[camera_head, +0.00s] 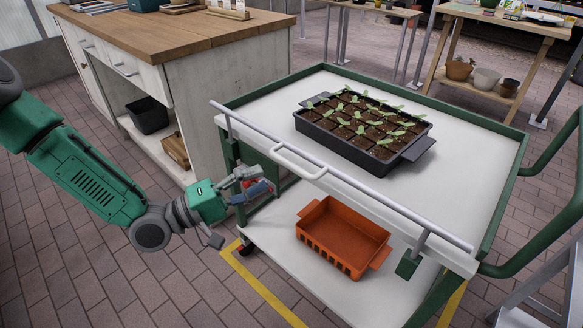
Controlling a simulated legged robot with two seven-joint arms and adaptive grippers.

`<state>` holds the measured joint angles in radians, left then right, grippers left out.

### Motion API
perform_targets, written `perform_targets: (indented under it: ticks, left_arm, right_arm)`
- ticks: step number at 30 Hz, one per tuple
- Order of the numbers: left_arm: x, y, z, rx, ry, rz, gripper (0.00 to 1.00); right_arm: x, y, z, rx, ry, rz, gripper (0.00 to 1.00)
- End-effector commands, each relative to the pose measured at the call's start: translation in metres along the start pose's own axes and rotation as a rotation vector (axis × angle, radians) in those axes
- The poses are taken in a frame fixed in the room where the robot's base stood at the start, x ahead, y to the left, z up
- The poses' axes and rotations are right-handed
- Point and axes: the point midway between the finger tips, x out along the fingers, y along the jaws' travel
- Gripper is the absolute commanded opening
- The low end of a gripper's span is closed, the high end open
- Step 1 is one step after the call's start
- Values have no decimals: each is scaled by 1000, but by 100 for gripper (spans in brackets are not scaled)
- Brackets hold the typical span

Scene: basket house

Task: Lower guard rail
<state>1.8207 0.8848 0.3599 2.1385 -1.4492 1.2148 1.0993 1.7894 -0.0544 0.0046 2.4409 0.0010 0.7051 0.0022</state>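The guard rail (375,192) is a long silver bar along the near side of a green-framed cart, standing above the edge of its white top. A lighter loop handle (299,163) is fixed near its left-middle part. My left gripper (262,184) is at the cart's near left side, below the rail and left of the handle, apart from both. Its grey fingers overlap a small red and blue part (256,187) by the cart frame; I cannot tell whether they touch it or how far they are apart. My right gripper is out of view.
A black seedling tray (348,151) sits on the cart top (463,165). An orange crate (340,237) stands on its lower shelf (275,222). A wooden-topped cabinet (217,80) is behind left. A green push handle (545,240) is at right. Brick floor is clear at front left.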

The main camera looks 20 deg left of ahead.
Motion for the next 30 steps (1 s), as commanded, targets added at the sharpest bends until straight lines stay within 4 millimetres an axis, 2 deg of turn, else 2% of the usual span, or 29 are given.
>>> perform_targets:
  ticks: [6,12,24,25,27,30]
  left_arm:
    - [45,-2,0,2,-2,1,31]
    - [70,-1,0,1,-1,0,31]
    - [78,0,0,0,1,-1,31]
    - [78,0,0,0,1,-1,24]
    - [78,0,0,0,1,-1,0]
    - [78,0,0,0,1,-1,0]
  right_arm:
    - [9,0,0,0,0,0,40]
    - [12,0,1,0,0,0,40]
    - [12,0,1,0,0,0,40]
    - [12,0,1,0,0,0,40]
    - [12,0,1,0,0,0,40]
    - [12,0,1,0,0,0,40]
